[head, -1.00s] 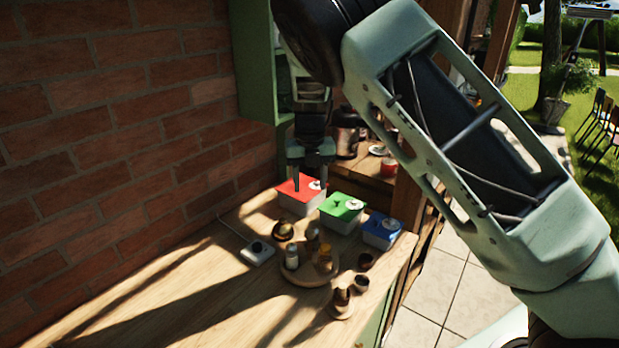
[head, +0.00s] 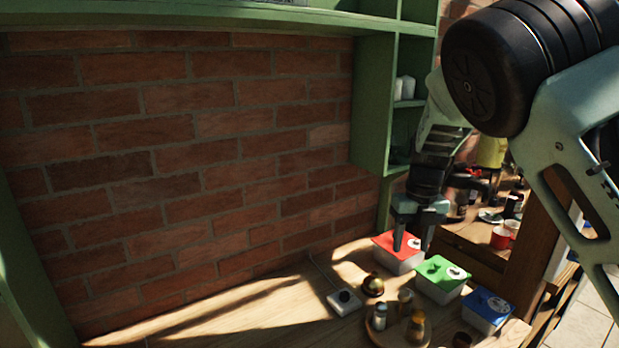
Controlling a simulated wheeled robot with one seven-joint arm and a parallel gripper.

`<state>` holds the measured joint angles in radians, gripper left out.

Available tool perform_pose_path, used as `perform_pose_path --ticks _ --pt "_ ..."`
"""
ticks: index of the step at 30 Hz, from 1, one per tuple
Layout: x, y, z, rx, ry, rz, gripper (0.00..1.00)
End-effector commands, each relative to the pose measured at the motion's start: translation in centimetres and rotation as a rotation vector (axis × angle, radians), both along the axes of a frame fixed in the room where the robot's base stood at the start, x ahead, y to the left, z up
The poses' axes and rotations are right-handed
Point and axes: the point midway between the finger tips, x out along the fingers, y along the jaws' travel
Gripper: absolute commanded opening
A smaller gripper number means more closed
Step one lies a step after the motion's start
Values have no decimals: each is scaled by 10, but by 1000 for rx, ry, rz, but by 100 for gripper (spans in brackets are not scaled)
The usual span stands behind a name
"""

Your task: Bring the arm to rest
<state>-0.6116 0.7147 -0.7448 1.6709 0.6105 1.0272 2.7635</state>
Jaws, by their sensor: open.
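My arm comes in from the right side of the head view and bends down towards the counter. My gripper (head: 411,242) points downward with its two fingers apart and nothing visible between them. It shows in front of the box with the red lid (head: 399,247); whether it touches the lid I cannot tell. The box with the green lid (head: 441,272) and the box with the blue lid (head: 488,308) stand to the right of it in a row.
A wooden counter (head: 240,318) runs along the brick wall (head: 200,160). A round tray (head: 390,338) holds several small jars. A white device (head: 344,302) and a small round pot (head: 373,285) stand nearby. A green shelf (head: 372,105) rises behind my arm. The counter's left part is clear.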

Motion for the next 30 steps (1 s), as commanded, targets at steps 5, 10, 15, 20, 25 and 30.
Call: perform_pose_path --ticks 5,10,15,20,25,30 --pt "-52 38 -13 110 1 535 49" --pt "-106 74 -16 193 -46 1099 49" --pt "-164 103 -15 243 -123 1689 49" --pt "-221 121 -14 248 -202 2264 49" --pt "-280 128 -19 200 -258 2889 49" --pt "-325 124 -28 -101 203 -2841 49"
